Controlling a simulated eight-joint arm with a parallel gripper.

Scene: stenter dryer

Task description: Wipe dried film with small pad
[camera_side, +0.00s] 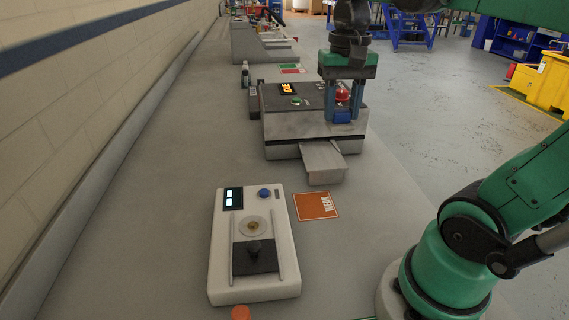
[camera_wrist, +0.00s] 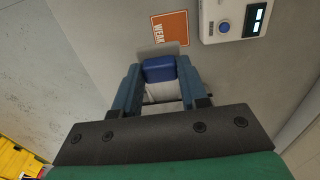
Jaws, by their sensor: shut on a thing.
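My gripper (camera_side: 343,112) points down over the right front part of the grey machine (camera_side: 285,148). It is shut on a small blue pad (camera_side: 342,117), held between two blue fingers. The pad (camera_wrist: 159,69) also shows in the wrist view, between the fingertips and in front of a pale grey ledge. The ledge (camera_side: 322,158) sticks out from the machine's front. I cannot tell whether the pad touches the machine. No dried film can be made out; the surface under the pad is hidden.
A white device (camera_side: 222,262) with a screen, a blue button and a dark slider stands in front. An orange "WEAK" card (camera_side: 316,205) lies beside it. A red button (camera_side: 343,95) is close behind my gripper. The bench to the left is clear.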

